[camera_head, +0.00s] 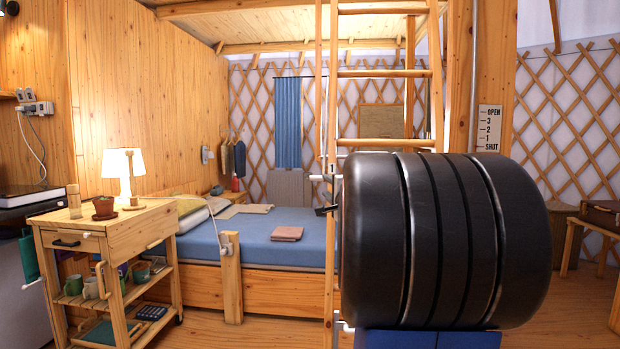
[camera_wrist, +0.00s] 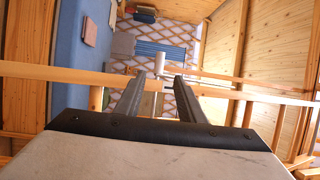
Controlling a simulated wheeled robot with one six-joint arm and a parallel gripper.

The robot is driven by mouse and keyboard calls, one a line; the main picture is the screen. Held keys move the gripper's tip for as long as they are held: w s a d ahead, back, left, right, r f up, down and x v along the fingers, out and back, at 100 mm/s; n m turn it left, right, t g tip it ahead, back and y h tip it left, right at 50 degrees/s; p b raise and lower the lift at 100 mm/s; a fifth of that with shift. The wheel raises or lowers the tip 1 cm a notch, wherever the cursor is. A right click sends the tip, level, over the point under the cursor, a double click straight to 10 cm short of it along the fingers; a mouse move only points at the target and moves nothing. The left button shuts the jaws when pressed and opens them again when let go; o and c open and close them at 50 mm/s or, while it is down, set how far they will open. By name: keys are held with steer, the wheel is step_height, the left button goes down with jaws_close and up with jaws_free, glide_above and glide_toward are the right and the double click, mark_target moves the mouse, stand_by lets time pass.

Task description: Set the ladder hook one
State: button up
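The wooden ladder (camera_head: 437,75) stands upright in the head view, its lower part hidden behind my dark arm. A small pale metal fitting (camera_head: 322,178), perhaps the ladder hook, sits at its left rail just left of my arm. In the wrist view a wooden rail (camera_wrist: 60,71) crosses the picture. A small pale upright piece (camera_wrist: 158,64), perhaps the same fitting, shows between and just beyond my fingertips. My gripper (camera_wrist: 160,78) is open, its two dark fingers apart on either side of that piece. I cannot tell whether they touch it or the rail.
A bed (camera_head: 265,235) with a blue cover stands behind the ladder. A wooden cart (camera_head: 88,243) with a lamp (camera_head: 124,168) and mugs is at left. A post (camera_head: 493,60) carries an OPEN-to-SHUT scale plate (camera_head: 489,128). Some floor (camera_head: 572,305) is clear at right.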

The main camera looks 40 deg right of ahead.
mark_target(313, 176)
steer(key=x, duration=1.6)
steer(key=shift+w+d+f, duration=0.15)
steer(key=shift+w, duration=0.15)
steer(key=shift+c, duration=0.4)
jaws_close()
